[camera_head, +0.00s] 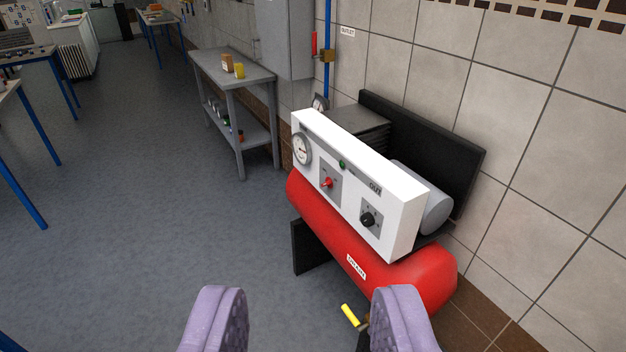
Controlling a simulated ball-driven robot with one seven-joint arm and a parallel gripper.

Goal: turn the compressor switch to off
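The compressor stands against the tiled wall right of centre, with a red tank (405,272) and a white control panel (346,193) on top. The panel carries a red switch knob (327,183) on a grey plate, a black knob (368,219) on another grey plate, a round gauge (301,149) and a small green light (342,164). The labels are too small to read surely. My gripper (308,318) shows at the bottom edge as two purple padded fingers, wide apart with nothing between them. It is apart from the panel, which lies ahead of it and higher in the picture.
A yellow-handled valve (351,316) sits low at the tank's front, beside my right finger. A grey shelf table (233,78) stands behind, left of the compressor. A blue pipe with a red-handled valve (314,44) runs down the wall. The floor at left (130,200) is clear.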

